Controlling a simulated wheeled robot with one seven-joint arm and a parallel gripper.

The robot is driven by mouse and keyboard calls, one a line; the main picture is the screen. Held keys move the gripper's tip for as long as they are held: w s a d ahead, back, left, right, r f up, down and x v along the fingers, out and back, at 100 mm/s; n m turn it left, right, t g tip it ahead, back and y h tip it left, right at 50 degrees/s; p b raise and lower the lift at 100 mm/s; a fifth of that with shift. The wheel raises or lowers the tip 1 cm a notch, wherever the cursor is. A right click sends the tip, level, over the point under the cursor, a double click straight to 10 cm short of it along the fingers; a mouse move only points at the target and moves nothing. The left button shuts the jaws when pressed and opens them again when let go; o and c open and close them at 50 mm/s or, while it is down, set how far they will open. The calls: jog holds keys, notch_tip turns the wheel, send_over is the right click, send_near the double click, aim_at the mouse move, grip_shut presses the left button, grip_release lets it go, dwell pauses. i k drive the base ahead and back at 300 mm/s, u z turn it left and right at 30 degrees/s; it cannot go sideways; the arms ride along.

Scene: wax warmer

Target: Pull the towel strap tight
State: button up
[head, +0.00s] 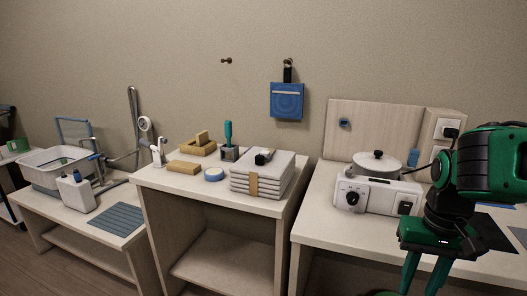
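A stack of folded pale grey towels (277,178) sits on the middle table. A tan strap (253,188) shows on its front face. A small black piece (264,156), which looks like the strap's buckle, lies on top. I cannot tell how tight the strap is. My gripper (420,282) is at the lower right, in front of the right table and well to the right of the towels. Its two green fingers point down with a gap between them and nothing visible in it. The fingertips run to the bottom edge.
A blue tape roll (214,174), a tan block (183,168) and a holder with a teal-handled tool (228,137) stand left of the towels. A white warmer (377,194) with a lidded pot (376,163) is on the right table. A gap separates the tables.

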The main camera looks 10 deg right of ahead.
aim_at(259, 160)
jog(key=i, duration=0.85)
jog(key=u, duration=0.05)
